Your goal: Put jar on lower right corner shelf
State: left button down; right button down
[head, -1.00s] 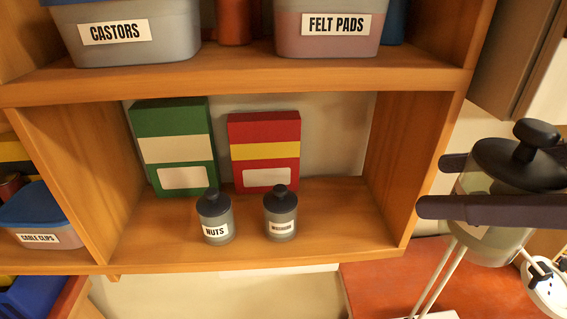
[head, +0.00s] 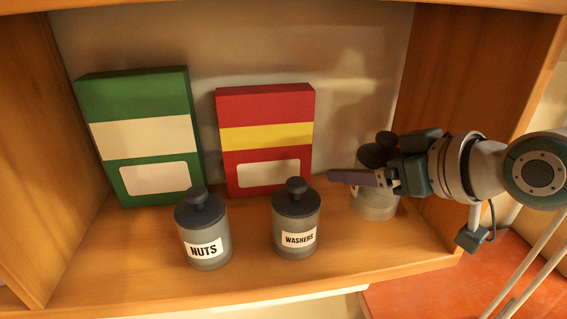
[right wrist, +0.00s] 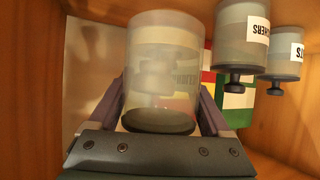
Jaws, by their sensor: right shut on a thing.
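A clear grey jar with a dark knobbed lid (head: 374,204) is inside the right end of the open shelf compartment (head: 150,283), near its right wall. My right gripper (head: 362,163) is shut on this jar, with the arm reaching in from the right. In the right wrist view the jar (right wrist: 162,65) sits upside down in the picture between my two fingers (right wrist: 160,112). Its base is close to the shelf board; I cannot tell whether it touches. My left gripper is not in view.
The NUTS jar (head: 203,232) and WASHERS jar (head: 296,225) stand left of the held jar. A green box (head: 140,138) and a red box (head: 266,140) stand behind them. The right side wall (head: 470,90) is close to my gripper. A red surface (head: 420,285) lies below.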

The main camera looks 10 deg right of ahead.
aim_at(357, 197)
jog(key=shift+f+b, duration=0.35)
jog(key=shift+f, duration=2.4)
jog(key=shift+w, duration=0.1)
